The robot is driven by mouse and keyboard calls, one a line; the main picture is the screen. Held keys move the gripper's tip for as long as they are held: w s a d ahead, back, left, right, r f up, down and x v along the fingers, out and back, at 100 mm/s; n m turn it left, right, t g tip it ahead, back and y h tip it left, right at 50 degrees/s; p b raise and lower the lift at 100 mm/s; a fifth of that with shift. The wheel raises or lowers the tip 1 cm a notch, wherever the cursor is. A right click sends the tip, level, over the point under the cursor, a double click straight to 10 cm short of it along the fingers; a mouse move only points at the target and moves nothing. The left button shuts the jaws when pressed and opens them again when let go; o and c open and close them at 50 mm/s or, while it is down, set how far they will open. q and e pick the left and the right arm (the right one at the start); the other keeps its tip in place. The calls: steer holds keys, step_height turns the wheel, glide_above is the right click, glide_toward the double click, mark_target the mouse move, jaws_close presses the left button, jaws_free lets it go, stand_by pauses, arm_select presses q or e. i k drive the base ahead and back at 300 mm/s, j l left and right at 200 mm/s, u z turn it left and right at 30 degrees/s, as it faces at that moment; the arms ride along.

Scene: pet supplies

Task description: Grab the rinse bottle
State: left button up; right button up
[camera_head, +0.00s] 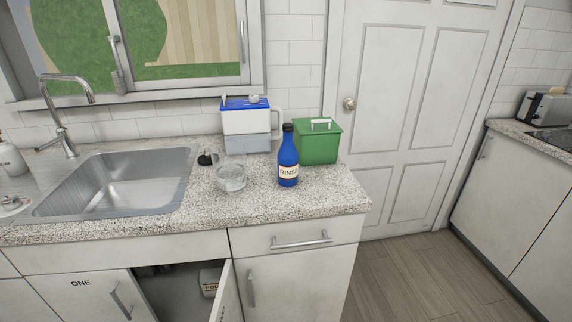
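The rinse bottle (288,160) is blue with a dark cap and a cream label reading "RINSE". It stands upright on the speckled countertop (330,198), near the right end. Neither of my grippers shows in the head view.
A green lidded box (318,143) stands just behind and right of the bottle. A clear glass bowl (231,177) is to its left, and a blue-and-white container (246,125) stands behind. The steel sink (115,180) lies left. Below, a cabinet door (228,296) hangs open.

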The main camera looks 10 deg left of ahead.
mark_target(287, 156)
steer(key=i+l+u, duration=0.25)
steer(key=l, duration=0.15)
steer(key=i+l+u, duration=0.1)
steer(key=l+u, duration=0.15)
steer(key=l, duration=0.2)
steer(key=i+l+u, duration=0.15)
steer(key=l+u, duration=0.15)
steer(key=l, duration=0.2)
steer(key=l+u, duration=0.25)
steer(key=l, duration=0.2)
steer(key=i, duration=0.05)
